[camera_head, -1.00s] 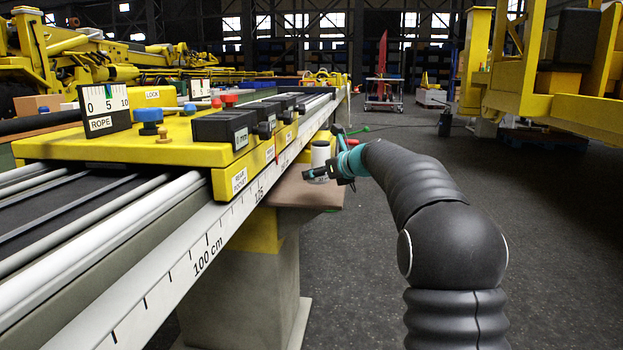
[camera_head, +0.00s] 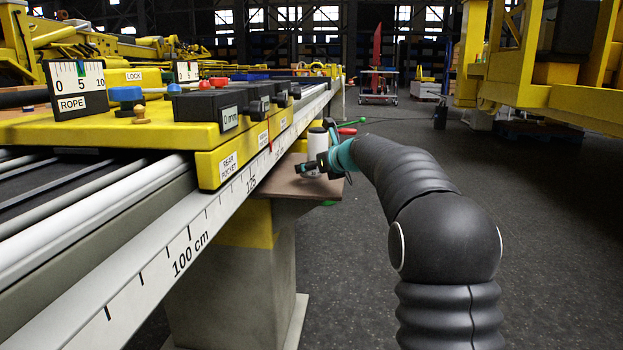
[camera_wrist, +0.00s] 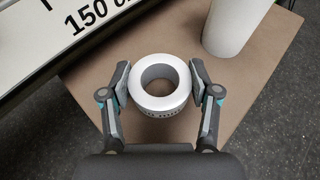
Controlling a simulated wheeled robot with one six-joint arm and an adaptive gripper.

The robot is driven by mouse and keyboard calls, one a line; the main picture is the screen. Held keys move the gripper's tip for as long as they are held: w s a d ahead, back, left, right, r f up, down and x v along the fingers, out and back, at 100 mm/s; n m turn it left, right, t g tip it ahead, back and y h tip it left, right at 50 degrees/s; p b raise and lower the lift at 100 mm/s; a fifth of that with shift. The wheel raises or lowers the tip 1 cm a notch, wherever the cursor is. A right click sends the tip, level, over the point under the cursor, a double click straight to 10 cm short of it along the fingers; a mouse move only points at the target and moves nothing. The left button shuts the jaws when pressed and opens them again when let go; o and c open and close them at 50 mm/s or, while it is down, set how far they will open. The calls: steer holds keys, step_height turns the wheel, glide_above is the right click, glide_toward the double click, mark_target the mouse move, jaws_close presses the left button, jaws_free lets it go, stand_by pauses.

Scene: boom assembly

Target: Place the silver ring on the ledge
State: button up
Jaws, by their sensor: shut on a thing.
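The silver ring (camera_wrist: 160,103) is a pale, thick-walled ring with small dark marks on its outer side, seen from above in the wrist view. The ledge is a flat brown board (camera_wrist: 245,85) beneath the ring. In the head view the ledge (camera_head: 285,188) juts out beside the rail, and my gripper (camera_head: 312,168) is low over it. The ring is not clear in that view. I cannot tell whether the ring touches the board.
A white cylinder (camera_wrist: 237,22) stands on the board beyond the ring, to the right; it also shows in the head view (camera_head: 317,146). The rail's white scale (camera_wrist: 90,20) borders the board on the left. Dark floor (camera_head: 400,190) lies open to the right.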

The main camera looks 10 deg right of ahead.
steer(key=shift+f+b, duration=0.3)
steer(key=shift+f, duration=0.8)
steer(key=shift+f, duration=0.15)
steer(key=o, duration=1.6)
